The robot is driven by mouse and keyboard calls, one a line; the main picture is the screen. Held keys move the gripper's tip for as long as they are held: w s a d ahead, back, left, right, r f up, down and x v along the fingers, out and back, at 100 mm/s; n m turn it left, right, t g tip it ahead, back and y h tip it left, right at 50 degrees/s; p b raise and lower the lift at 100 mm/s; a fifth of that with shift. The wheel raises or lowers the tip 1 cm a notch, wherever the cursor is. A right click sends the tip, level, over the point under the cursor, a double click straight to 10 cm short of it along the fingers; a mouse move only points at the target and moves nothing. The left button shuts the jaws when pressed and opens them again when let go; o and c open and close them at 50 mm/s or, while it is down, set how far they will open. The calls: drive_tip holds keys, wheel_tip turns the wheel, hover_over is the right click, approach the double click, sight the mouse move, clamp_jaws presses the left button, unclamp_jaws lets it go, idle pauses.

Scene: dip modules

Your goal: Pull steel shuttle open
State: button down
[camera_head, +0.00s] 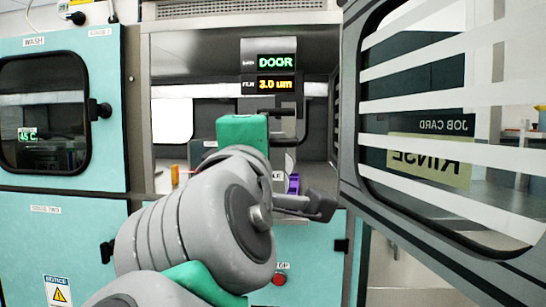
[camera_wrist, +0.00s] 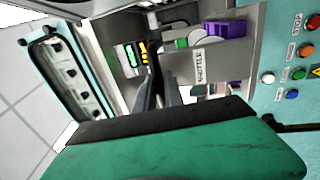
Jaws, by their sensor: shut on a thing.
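The steel shuttle (camera_wrist: 218,66) is a grey metal part with a white SHUTTLE label in the wrist view. In the head view only the end of that label (camera_head: 277,175) shows beside my arm. My gripper (camera_wrist: 160,78) reaches forward into the cabinet opening, its dark fingers close together. It is shut on the shuttle's dark handle, as far as I can see; the contact is mostly hidden. In the head view my green hand and grey wrist cover the fingers and most of the shuttle.
A windowed door (camera_head: 355,160) stands open at the right. A closed teal WASH door (camera_head: 60,180) is at the left. Displays (camera_head: 276,72) read DOOR and 3.0 um. A purple item (camera_wrist: 224,30) lies by the shuttle. A button panel (camera_wrist: 300,75) sits below the opening.

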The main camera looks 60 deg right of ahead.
drive_tip(key=shift+s+a+f, duration=0.1)
drive_tip(key=shift+s+a, duration=0.3)
drive_tip(key=shift+s, duration=0.05)
drive_tip(key=c, duration=1.7)
unclamp_jaws()
drive_tip(key=shift+o, duration=1.2)
drive_tip(key=shift+a, duration=0.15)
drive_tip(key=v, duration=0.7)
drive_tip(key=shift+a, duration=0.35)
drive_tip(key=shift+s, duration=0.15)
